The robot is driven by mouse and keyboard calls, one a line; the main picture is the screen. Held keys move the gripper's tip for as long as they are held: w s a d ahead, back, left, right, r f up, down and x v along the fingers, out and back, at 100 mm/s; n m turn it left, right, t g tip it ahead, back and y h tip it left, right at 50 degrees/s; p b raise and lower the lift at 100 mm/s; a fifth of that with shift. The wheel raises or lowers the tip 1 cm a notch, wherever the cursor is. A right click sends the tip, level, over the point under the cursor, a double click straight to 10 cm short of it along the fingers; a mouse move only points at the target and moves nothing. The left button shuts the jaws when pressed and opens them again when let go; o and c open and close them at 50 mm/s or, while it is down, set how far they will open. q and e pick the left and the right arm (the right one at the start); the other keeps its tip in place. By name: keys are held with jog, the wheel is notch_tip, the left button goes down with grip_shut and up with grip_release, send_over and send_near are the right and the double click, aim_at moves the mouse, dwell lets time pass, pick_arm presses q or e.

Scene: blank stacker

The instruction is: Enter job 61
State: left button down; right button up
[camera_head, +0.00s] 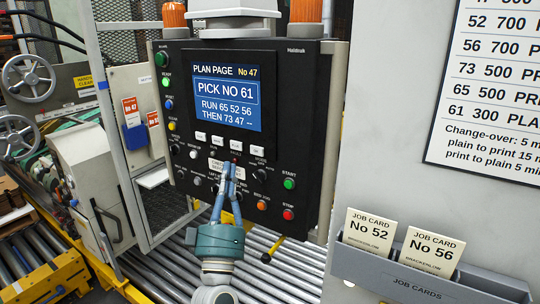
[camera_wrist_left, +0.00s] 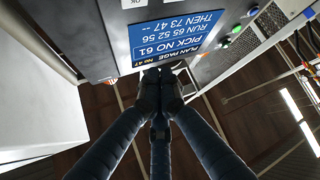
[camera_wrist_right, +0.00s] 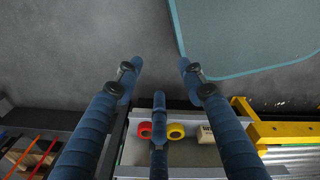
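The control panel (camera_head: 312,110) stands upright ahead of me. Its blue screen (camera_head: 227,98) reads PLAN PAGE No 47, PICK NO 61, RUN 65 52 56, THEN 73 47; it shows upside down in the left wrist view (camera_wrist_left: 180,32). A row of small white keys (camera_head: 217,139) sits under the screen. My left gripper (camera_head: 230,166) has its fingertips together in front of the panel's lower middle, below the keys; I cannot tell whether they touch it. They hide part of a white label there. My right gripper (camera_wrist_right: 158,75) is open and empty above a grey floor.
A green START button (camera_head: 289,184) and red STOP button (camera_head: 288,214) are at the panel's lower right. Job cards No 52 (camera_head: 369,232) and No 56 (camera_head: 432,252) stand in a grey holder (camera_head: 430,284). A list (camera_head: 490,85) hangs above. A roller conveyor (camera_head: 290,262) runs below the panel.

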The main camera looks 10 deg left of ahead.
aim_at(257, 151)
jog(key=w+a+t, duration=0.1)
jog(key=w+a, duration=0.3)
jog(key=w, duration=0.3)
pick_arm(q)
jog(key=w+d+f+b, duration=0.1)
jog(key=w+d+b, duration=0.1)
jog(key=w, duration=0.7)
jog(key=shift+w+b, duration=0.3)
jog(key=shift+b, duration=0.45)
pick_arm(e)
jog(key=shift+g, duration=0.3)
jog(key=s+f, duration=0.1)
jog(key=s+d+f, duration=0.1)
jog(key=s+f, duration=0.1)
jog(key=shift+s+d, duration=0.4)
jog(key=shift+w, duration=0.2)
